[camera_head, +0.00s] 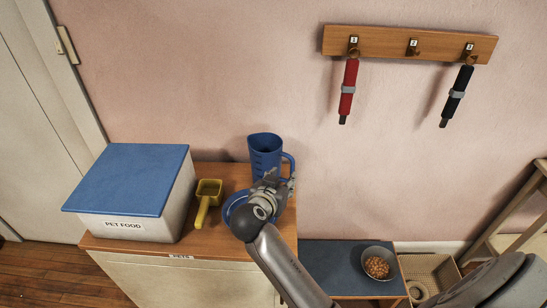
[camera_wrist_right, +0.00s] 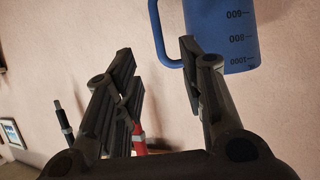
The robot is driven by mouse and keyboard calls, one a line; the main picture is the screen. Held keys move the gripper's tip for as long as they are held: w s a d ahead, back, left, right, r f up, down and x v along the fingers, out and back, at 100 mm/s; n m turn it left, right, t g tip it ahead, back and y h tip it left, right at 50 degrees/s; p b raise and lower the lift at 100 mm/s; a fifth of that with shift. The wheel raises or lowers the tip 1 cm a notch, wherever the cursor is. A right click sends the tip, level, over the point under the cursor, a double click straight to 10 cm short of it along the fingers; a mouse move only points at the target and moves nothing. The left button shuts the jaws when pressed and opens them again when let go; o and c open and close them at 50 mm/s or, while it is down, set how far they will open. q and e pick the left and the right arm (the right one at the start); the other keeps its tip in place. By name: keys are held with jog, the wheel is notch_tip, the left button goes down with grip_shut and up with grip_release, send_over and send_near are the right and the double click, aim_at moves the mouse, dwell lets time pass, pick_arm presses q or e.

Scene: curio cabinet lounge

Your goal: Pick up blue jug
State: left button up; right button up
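The blue jug (camera_head: 264,152) stands upright at the back right of the wooden cabinet top, its handle on the right. My right gripper (camera_head: 284,183) is in front of its lower part and hides some of it. In the right wrist view, the jug (camera_wrist_right: 226,30) with its printed scale is at the upper right. My right gripper (camera_wrist_right: 157,52) is open there, with the jug's handle showing between the fingertips. I cannot tell whether the fingers touch the handle. My left gripper is not in view.
A pet food box (camera_head: 128,180) with blue lid and a yellow scoop (camera_head: 205,200) are left of the jug. A blue round item (camera_head: 229,211) is partly hidden by my arm. Red (camera_head: 348,90) and black (camera_head: 458,95) handles hang on the wall rack. A bowl of kibble (camera_head: 377,265) sits lower right.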

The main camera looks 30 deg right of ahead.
aim_at(292, 167)
jog(key=p+x, duration=0.2)
jog(key=x, duration=0.8)
jog(key=shift+w+d+r, duration=0.1)
jog(key=shift+d, duration=0.15)
jog(key=shift+w+d, duration=0.2)
jog(key=shift+w, duration=0.05)
grip_shut()
